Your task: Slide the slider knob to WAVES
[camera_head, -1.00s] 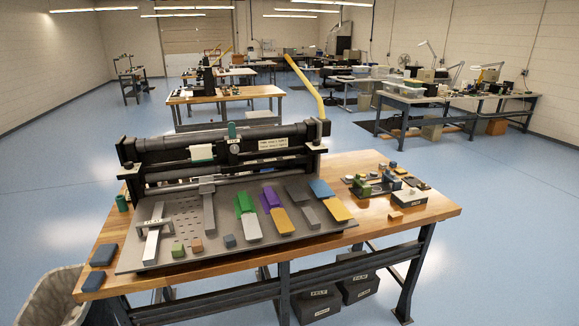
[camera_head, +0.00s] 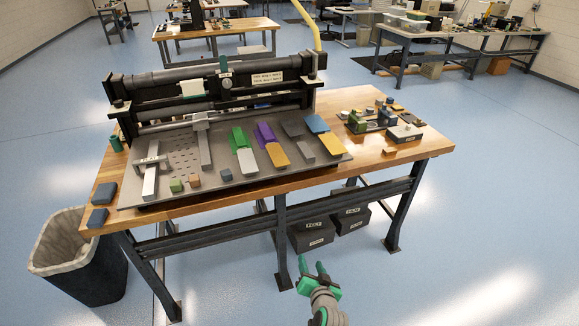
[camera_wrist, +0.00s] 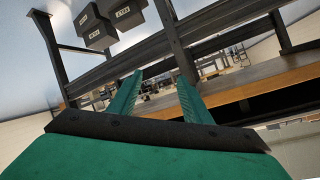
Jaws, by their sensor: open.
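The press (camera_head: 215,90) stands at the back of the wooden bench, with a slanted grey panel (camera_head: 180,185) in front of it. A small green knob (camera_head: 222,65) sits upright on the press's top rail, above a round dial. Two T-shaped metal bars (camera_head: 151,178) (camera_head: 204,145) lie on the panel's left half. I cannot tell which of these is the slider knob, and no WAVES marking is legible. My gripper (camera_head: 312,264) is open and empty, low in front of the bench and well apart from the press. Its green fingers (camera_wrist: 159,79) spread apart in the wrist view.
Green, purple, blue and yellow paddles (camera_head: 265,138) line the panel's right half. Small blocks (camera_head: 193,182) lie along its front edge. Small fixtures (camera_head: 375,120) stand at the bench's right. Dark boxes (camera_head: 313,236) sit below the bench; a bin (camera_head: 75,262) stands left. Floor around my gripper is clear.

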